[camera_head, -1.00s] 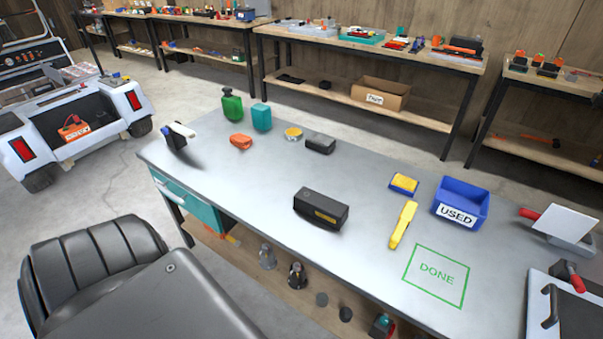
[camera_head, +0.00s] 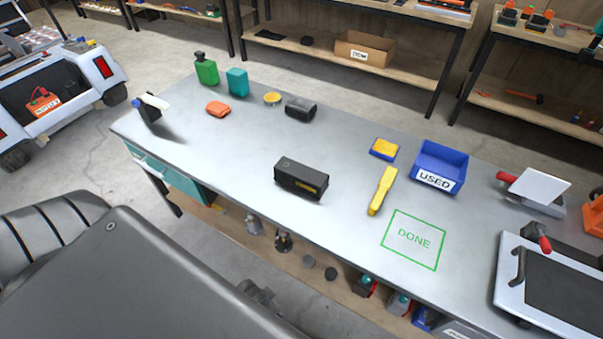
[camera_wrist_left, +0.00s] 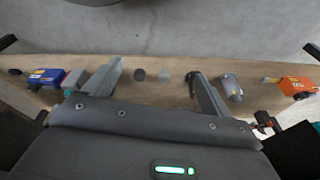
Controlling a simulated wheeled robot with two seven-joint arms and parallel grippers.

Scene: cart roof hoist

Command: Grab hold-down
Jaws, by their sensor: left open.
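I cannot tell for sure which item is the hold-down. In the head view, an orange battery-like box (camera_head: 42,102) with a label sits inside the open bay of a white cart (camera_head: 90,82) at the left. A black box (camera_head: 301,178) with a yellow label lies mid-bench. A yellow tool (camera_head: 382,190) lies right of it. My right gripper is not in view.
The grey workbench (camera_head: 225,150) carries a blue USED bin (camera_head: 438,167), a green DONE square (camera_head: 413,239), a green bottle (camera_head: 206,70) and a teal container (camera_head: 237,81). A tray with a black lid (camera_head: 560,290) is at the right. Floor between cart and bench is clear.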

